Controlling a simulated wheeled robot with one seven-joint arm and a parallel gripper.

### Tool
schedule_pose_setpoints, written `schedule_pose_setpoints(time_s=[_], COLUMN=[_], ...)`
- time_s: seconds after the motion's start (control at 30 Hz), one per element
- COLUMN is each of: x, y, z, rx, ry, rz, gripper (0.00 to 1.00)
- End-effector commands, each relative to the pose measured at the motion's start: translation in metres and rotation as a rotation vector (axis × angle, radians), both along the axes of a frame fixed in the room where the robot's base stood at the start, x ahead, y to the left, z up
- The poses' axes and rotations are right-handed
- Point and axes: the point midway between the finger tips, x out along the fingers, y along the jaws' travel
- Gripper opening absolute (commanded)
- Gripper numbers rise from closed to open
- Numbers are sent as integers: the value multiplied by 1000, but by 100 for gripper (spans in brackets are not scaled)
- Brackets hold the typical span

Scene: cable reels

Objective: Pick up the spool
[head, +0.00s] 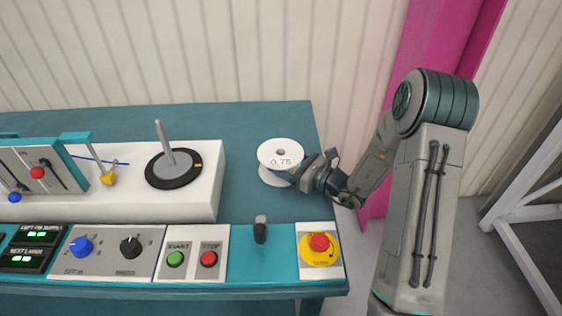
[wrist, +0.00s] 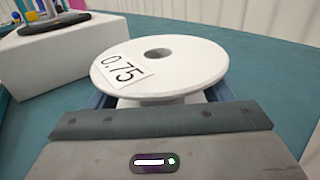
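The white spool (head: 281,156) stands upright on the teal table near its right edge. Its top flange has a centre hole and a label reading 0.75. My gripper (head: 284,176) is at the spool's front right, low, with a blue finger reaching in between the flanges. In the wrist view the spool (wrist: 165,62) is straight ahead. The blue fingers show wide apart, one on each side of its core, under the top flange. The flange hides the fingertips, and I cannot see any firm contact with the core.
A white block (head: 190,201) with a black disc and upright pin (head: 172,168) stands left of the spool. In front are a black-and-silver lever (head: 260,230), a red stop knob on yellow (head: 319,243), and start and stop buttons (head: 192,258). The table (head: 240,125) behind the spool is clear.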

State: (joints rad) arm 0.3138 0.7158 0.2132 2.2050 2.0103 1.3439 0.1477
Motion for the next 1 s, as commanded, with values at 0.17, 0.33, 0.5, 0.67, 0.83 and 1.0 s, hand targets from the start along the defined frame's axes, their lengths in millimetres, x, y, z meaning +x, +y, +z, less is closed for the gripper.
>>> schedule_pose_setpoints(time_s=[0.17,0.33,0.5,0.67,0.83,1.0], x=[0,0,0,0,0,-21], y=[0,0,0,0,-1,0], z=[0,0,2,10,31,54], rx=[0,0,0,0,-1,-1], ry=[0,-1,-1,-3,-4,-2], rz=[0,0,0,0,0,0], gripper=[23,4,4,4,4,4])
